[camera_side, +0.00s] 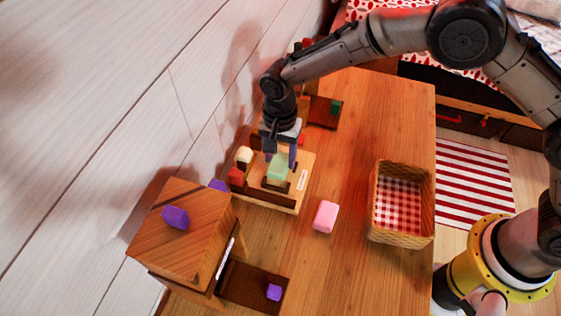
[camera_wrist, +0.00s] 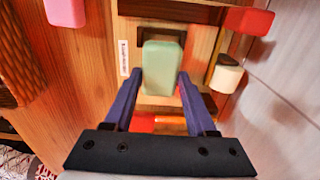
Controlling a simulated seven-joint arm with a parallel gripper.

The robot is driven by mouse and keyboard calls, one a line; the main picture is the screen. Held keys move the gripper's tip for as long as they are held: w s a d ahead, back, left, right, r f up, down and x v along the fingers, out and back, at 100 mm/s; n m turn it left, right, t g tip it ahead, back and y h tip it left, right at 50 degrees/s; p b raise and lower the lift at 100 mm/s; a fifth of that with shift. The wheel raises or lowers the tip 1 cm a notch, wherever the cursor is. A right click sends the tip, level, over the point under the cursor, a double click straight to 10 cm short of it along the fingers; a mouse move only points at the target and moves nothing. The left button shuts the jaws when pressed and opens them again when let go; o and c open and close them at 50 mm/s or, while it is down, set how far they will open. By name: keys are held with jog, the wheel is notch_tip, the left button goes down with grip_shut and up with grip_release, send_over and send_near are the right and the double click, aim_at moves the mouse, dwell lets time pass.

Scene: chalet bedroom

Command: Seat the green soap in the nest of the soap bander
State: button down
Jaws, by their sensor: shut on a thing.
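The pale green soap (camera_side: 278,171) is between the fingers of my gripper (camera_side: 280,160), over the light wooden base of the soap bander (camera_side: 297,198). In the wrist view the green soap (camera_wrist: 162,68) is held between the tips of the gripper (camera_wrist: 160,80). The bander's base (camera_wrist: 199,42) shows around it, with a dark recess (camera_wrist: 148,41) just past the soap's far end. The soap hides part of the base under it. I cannot tell whether its underside touches the bander.
A pink soap (camera_side: 325,217) lies on the table to the right, before a checked-lined basket (camera_side: 374,222). A wooden box (camera_side: 190,250) bearing a purple block (camera_side: 175,217) stands front left.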

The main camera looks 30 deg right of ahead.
aim_at(281, 160)
jog(key=shift+f, duration=1.35)
jog(key=shift+f, duration=0.1)
jog(key=shift+c, duration=1)
grip_release()
notch_tip(281, 160, up, 12)
